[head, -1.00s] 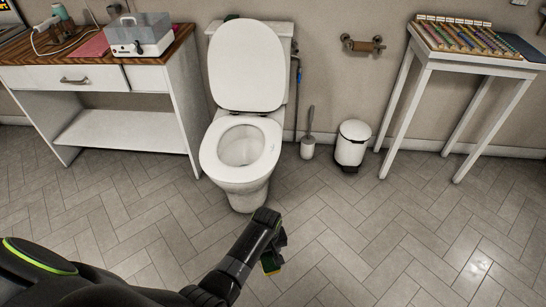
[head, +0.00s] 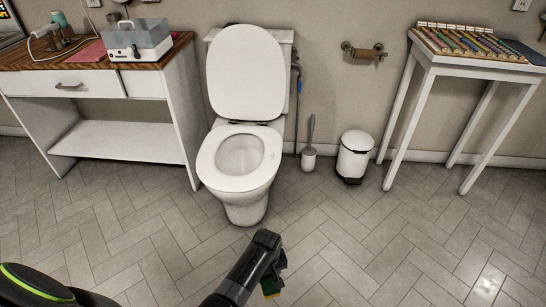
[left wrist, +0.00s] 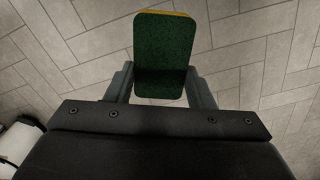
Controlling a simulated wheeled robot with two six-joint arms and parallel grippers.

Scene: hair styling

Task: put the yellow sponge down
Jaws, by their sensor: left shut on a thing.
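The yellow sponge (head: 271,287) has a green scouring side and shows only as a small piece below my left gripper (head: 279,270) in the head view. In the left wrist view the sponge (left wrist: 163,45) turns its dark green face to the camera, with a thin yellow edge at its far end. My left gripper (left wrist: 160,85) is shut on it, one finger at each side. The sponge is held in the air, with floor tiles behind it. My right gripper is not in view.
A toilet (head: 240,165) stands ahead with its lid up. A toilet brush (head: 309,158) and a white bin (head: 354,155) stand to its right. A desk (head: 125,143) is at the left, a small white table (head: 428,66) at the right. The tiled floor (head: 400,240) between is clear.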

